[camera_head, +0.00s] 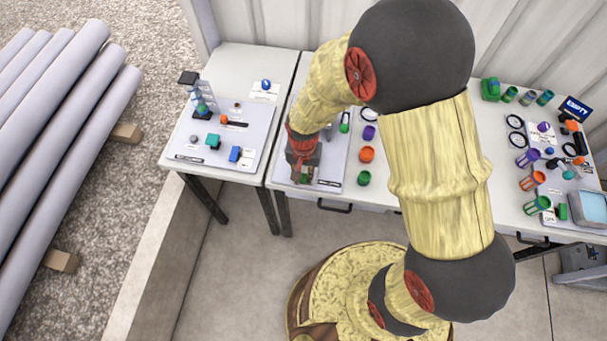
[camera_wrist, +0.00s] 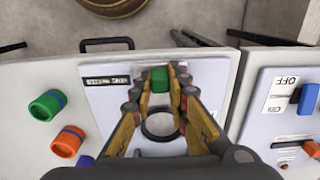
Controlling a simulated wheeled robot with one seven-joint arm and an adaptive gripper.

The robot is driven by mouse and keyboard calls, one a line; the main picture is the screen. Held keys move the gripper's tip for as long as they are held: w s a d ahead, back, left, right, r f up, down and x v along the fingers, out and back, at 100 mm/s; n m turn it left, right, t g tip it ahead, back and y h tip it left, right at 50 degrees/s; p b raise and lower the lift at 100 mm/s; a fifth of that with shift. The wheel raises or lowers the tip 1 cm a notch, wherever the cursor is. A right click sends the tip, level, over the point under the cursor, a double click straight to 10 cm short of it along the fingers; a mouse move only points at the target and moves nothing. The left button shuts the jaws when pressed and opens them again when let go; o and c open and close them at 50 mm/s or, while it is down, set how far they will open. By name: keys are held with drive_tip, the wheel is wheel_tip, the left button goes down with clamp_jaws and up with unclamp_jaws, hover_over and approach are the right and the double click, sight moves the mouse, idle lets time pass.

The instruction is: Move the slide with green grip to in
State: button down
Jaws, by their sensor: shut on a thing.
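My gripper (camera_head: 302,172) is over the front part of a pale panel (camera_head: 338,167) on the table. In the wrist view, its two yellow fingers (camera_wrist: 159,86) are closed on the sides of a green grip (camera_wrist: 159,75). The green grip sits at the panel's front edge side, beside a dark printed label. A black ring (camera_wrist: 160,124) shows behind it, between the fingers. The slide's body and track are largely hidden by the fingers, and I cannot read any in or out marking.
A switch panel with a blue lever (camera_wrist: 308,98) stands to the right in the wrist view. A drawer handle (camera_wrist: 106,44) juts from the table front. More fixtures crowd the table's right end.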

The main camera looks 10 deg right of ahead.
drive_tip(key=shift+w, duration=0.15)
drive_tip(key=w+d, duration=0.1)
drive_tip(key=w, duration=0.2)
drive_tip(key=w+d, duration=0.1)
drive_tip(key=w, duration=0.3)
drive_tip(key=w+d, duration=0.1)
drive_tip(key=w, duration=0.2)
drive_tip(key=shift+w+d+p, duration=0.3)
drive_tip(key=shift+d+p, duration=0.1)
drive_tip(key=shift+r, duration=0.1)
drive_tip(key=c, duration=1.9)
unclamp_jaws()
drive_tip(key=shift+w+d, duration=0.1)
drive_tip(key=shift+o, duration=0.9)
wheel_tip(320, 180, up, 12)
